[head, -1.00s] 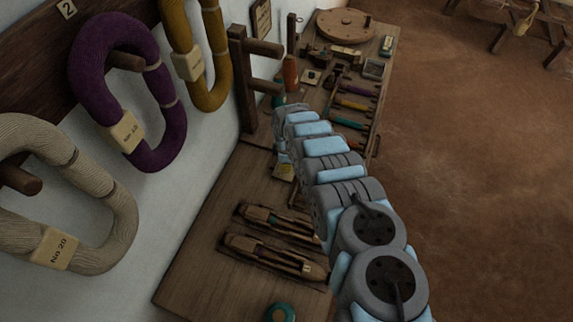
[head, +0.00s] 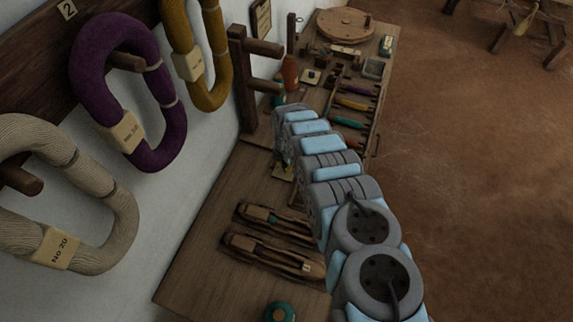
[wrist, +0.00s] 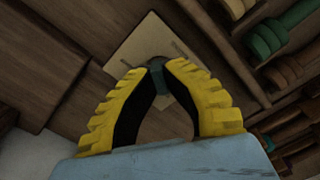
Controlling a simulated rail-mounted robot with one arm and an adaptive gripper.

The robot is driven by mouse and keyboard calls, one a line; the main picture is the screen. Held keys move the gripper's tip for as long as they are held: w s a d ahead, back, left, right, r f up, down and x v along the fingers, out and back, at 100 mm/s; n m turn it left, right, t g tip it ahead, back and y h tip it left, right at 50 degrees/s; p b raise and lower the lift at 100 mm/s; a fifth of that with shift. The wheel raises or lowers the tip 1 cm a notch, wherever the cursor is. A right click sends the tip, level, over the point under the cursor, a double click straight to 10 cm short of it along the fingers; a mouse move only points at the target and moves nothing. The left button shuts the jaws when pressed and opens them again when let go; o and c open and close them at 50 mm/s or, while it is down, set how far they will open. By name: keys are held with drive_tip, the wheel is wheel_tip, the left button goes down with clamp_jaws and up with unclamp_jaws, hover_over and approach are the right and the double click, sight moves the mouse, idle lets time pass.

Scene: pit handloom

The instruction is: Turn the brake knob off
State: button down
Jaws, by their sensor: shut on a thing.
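The brake knob (wrist: 156,72) is a small dark grey-green piece in the wrist view, largely covered by my fingers. It sits on a square beige plate (wrist: 128,47) with thin dark marks, fixed to brown wood. My gripper (wrist: 157,69) has yellow ribbed fingers with dark inner faces. Their tips are closed on the knob from both sides. In the head view, a corner of the plate (head: 283,173) shows beside my arm. The gripper and knob are hidden there behind my arm links. The knob's exact angle cannot be read.
Two wooden shuttles (head: 272,257) lie on the bench left of my arm. A rack of coloured bobbins (head: 355,103) and a round wooden disc (head: 345,24) are farther back. Yarn hanks (head: 164,105) hang on the wall at left.

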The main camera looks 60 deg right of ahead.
sight(286, 165)
idle(0.3)
drive_tip(key=c, duration=1.1)
unclamp_jaws()
drive_tip(key=shift+c, duration=0.2)
drive_tip(key=shift+r, duration=0.1)
drive_tip(key=shift+r, duration=0.55)
wheel_tip(286, 165, up, 11)
drive_tip(key=shift+f, duration=0.2)
drive_tip(key=shift+r, duration=0.1)
